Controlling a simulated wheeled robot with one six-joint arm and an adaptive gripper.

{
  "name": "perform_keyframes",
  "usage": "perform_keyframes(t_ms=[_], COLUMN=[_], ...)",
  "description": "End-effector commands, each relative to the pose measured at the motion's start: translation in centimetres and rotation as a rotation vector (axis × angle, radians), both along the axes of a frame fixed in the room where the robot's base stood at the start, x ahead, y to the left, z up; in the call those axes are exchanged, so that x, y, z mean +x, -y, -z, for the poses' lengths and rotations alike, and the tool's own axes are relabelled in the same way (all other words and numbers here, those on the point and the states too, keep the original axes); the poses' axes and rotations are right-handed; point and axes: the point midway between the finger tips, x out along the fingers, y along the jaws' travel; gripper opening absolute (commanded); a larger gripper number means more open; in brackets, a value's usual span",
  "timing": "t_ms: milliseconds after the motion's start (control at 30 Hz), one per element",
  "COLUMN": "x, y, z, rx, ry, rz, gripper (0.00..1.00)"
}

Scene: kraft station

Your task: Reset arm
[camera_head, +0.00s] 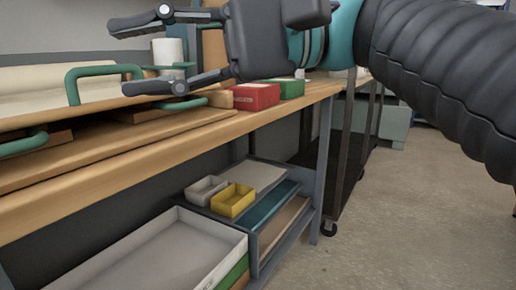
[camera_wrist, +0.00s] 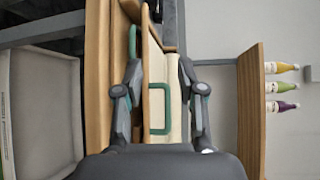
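My gripper (camera_head: 150,55) is at the upper left of the head view, held above the wooden workbench (camera_head: 165,137). Its two fingers are spread wide and nothing is between them. In the wrist view my gripper (camera_wrist: 160,95) also shows open, with a finger on each side and a green handle (camera_wrist: 159,129) visible beyond the gap. My arm reaches in from the right of the head view. No task object is named.
Green handles (camera_head: 104,70) stand up from the bench near my gripper. A red box (camera_head: 256,97) and a green box (camera_head: 291,88) sit on the bench. Below are a yellow bin (camera_head: 233,200) and white tray (camera_head: 165,252). The floor (camera_head: 420,215) at right is clear.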

Motion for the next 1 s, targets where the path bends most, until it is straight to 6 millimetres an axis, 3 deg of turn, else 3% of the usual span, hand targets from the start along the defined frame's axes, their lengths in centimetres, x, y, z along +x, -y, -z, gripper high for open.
perform_keyframes(t_ms=[267,567,767,900,1000], x=[3.3,7.5,10.0,10.4,9.7], y=[-0.7,0.8,5.5,11.0,15.2], z=[3.7,11.5,20.4,26.5,30.1], rx=[-0.092,-0.299,-0.588,-0.841,-1.019], ry=[0.072,0.148,0.273,0.4,0.496], rz=[0.115,0.269,0.401,0.452,0.455], gripper=[0.39,0.39,0.39,0.39,0.39])
